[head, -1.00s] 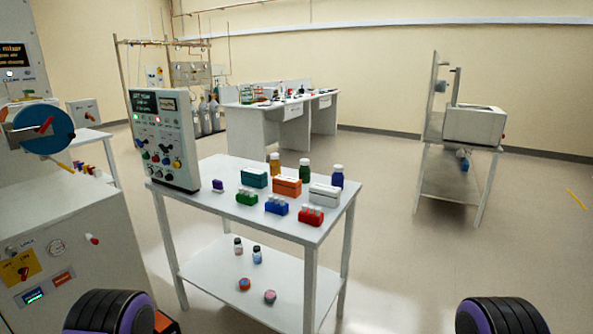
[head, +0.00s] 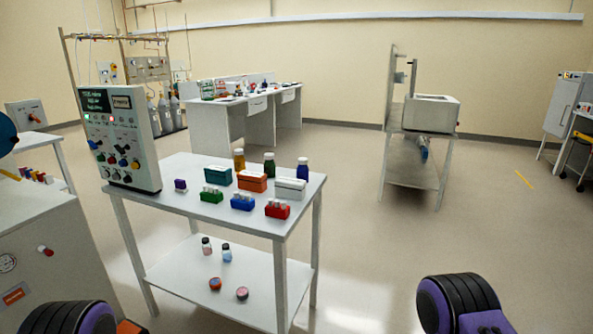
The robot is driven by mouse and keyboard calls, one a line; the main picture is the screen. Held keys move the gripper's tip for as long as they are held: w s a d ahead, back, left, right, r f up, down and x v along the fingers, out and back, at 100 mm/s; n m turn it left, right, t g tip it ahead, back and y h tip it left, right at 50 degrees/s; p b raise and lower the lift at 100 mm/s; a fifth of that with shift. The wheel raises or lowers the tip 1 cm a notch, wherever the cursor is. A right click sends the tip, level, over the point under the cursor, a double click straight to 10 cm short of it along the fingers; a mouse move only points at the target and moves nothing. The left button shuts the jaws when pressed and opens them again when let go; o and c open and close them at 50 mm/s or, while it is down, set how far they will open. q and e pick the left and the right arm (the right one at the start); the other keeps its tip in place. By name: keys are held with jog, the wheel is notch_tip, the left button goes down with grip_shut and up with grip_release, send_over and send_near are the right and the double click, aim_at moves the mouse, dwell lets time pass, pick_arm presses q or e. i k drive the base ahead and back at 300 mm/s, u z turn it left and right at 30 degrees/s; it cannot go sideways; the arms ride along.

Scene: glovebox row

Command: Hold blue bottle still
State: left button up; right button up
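The blue bottle (head: 302,168) has a white cap and stands upright at the back right of the white table's top (head: 180,215). An amber bottle (head: 239,159) and a green bottle (head: 269,164) stand to its left. A white box (head: 290,188) sits just in front of it and hides its base in part. Nothing of mine touches the blue bottle. Black and purple parts of my arms show at the bottom left and bottom right. Neither gripper's fingers are in view.
Teal (head: 218,175) and orange (head: 252,181) boxes and green, blue and red vial racks (head: 277,209) crowd the tabletop. A control panel (head: 118,136) stands at its left end. Small jars (head: 242,293) are on the lower shelf. The floor right of the table is clear.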

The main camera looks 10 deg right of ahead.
aim_at(302, 169)
jog(key=z, duration=1.35)
jog(key=i, duration=4.6)
jog(key=u, duration=4.05)
